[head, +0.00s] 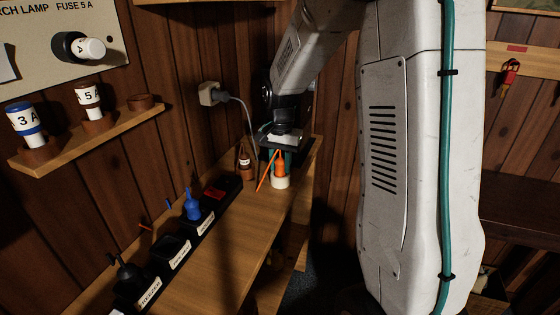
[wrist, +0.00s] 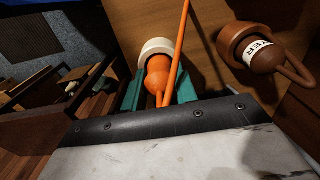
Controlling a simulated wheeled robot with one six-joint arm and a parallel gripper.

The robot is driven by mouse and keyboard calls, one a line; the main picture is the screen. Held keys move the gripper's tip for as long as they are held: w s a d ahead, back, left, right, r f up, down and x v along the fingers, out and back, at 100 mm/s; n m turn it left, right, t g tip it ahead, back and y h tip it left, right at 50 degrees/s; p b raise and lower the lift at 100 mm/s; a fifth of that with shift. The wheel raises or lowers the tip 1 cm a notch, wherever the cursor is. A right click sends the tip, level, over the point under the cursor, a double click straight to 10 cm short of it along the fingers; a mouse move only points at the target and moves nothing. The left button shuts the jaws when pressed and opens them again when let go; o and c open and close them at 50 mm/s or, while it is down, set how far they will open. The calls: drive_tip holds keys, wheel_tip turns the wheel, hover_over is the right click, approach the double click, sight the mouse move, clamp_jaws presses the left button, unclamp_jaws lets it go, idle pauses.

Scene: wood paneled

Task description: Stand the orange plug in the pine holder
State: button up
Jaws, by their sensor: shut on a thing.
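The orange plug (head: 280,169) is upright over a pale ring-shaped holder (head: 280,183), apparently the pine one, near the far end of the wooden bench. In the wrist view the plug (wrist: 158,72) lies between the teal fingers of my gripper (wrist: 160,88), with its nose at the pale ring (wrist: 156,46). I cannot tell whether it is fully down in the ring. Its orange cord runs past the ring. My gripper (head: 281,152) points down and is shut on the plug. The fingers are partly hidden behind the plug and gripper body.
A brown holder with a labelled brown plug (head: 246,168) stands close left of the pale ring. A black labelled strip (head: 172,250) along the bench holds a blue plug (head: 192,207) and a black plug (head: 128,274). The bench's right side (head: 225,262) is clear.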

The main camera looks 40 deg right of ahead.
sight(281, 160)
drive_tip(key=shift+f, duration=0.2)
drive_tip(key=o, duration=1)
drive_tip(key=shift+o, duration=0.2)
wheel_tip(281, 160, up, 8)
drive_tip(key=shift+f, duration=0.15)
drive_tip(key=shift+s+n, duration=0.15)
drive_tip(key=shift+n, duration=0.15)
drive_tip(key=s+a+r+n, duration=0.1)
drive_tip(key=s+a+n, duration=0.2)
drive_tip(key=s, duration=0.6)
drive_tip(key=s+a+r+n+t, duration=0.1)
drive_tip(key=s+a+n, duration=0.3)
drive_tip(key=s, duration=0.5)
drive_tip(key=s+a+r+n, duration=0.3)
drive_tip(key=s+a, duration=0.4)
drive_tip(key=s, duration=0.2)
drive_tip(key=shift+s+r+n, duration=0.15)
drive_tip(key=shift+s+n, duration=0.15)
drive_tip(key=shift+s, duration=0.05)
